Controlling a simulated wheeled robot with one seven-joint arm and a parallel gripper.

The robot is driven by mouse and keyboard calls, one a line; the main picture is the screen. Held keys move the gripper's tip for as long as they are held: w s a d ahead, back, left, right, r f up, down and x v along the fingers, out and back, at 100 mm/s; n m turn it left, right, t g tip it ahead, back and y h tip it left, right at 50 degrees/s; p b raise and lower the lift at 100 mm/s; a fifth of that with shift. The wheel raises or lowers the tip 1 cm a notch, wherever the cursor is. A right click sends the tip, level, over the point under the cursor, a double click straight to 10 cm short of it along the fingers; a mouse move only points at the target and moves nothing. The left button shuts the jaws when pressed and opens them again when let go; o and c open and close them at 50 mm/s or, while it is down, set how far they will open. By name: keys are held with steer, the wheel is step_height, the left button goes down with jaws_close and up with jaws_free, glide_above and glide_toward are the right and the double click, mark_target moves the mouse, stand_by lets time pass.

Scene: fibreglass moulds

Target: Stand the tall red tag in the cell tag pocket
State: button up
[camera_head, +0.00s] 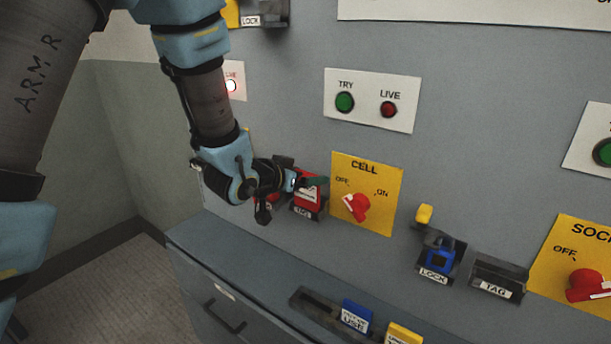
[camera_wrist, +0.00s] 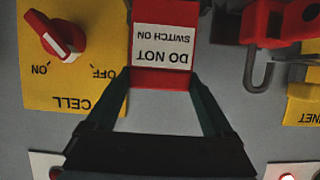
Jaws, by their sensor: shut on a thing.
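The tall red tag (camera_head: 308,194) with a white "DO NOT SWITCH ON" label is upright, and shows upside down in the wrist view (camera_wrist: 165,77). My gripper (camera_head: 314,183) is shut on its upper end, with a dark green finger on each side in the wrist view (camera_wrist: 166,90). The cell tag pocket (camera_head: 300,211), dark with a "TAG" label, is left of the yellow CELL plate (camera_head: 385,180). The tag's lower part meets the pocket in the head view; I cannot tell how deep it sits, as its lower end is out of the wrist view.
The red CELL knob (camera_head: 355,206) points to OFF. A red padlock (camera_wrist: 262,24) hangs close beside the tag. A tray (camera_head: 314,305) below holds a blue tag (camera_head: 356,314) and a yellow tag (camera_head: 403,334). An empty-looking second tag pocket (camera_head: 498,275) is at right.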

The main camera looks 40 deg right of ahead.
steer(key=shift+f, duration=0.6)
steer(key=shift+f, duration=0.15)
steer(key=o, duration=1.1)
steer(key=shift+c, duration=0.2)
steer(key=b+v, duration=0.6)
steer(key=v, duration=0.3)
steer(key=shift+s+a, duration=0.15)
steer(key=shift+a, duration=0.1)
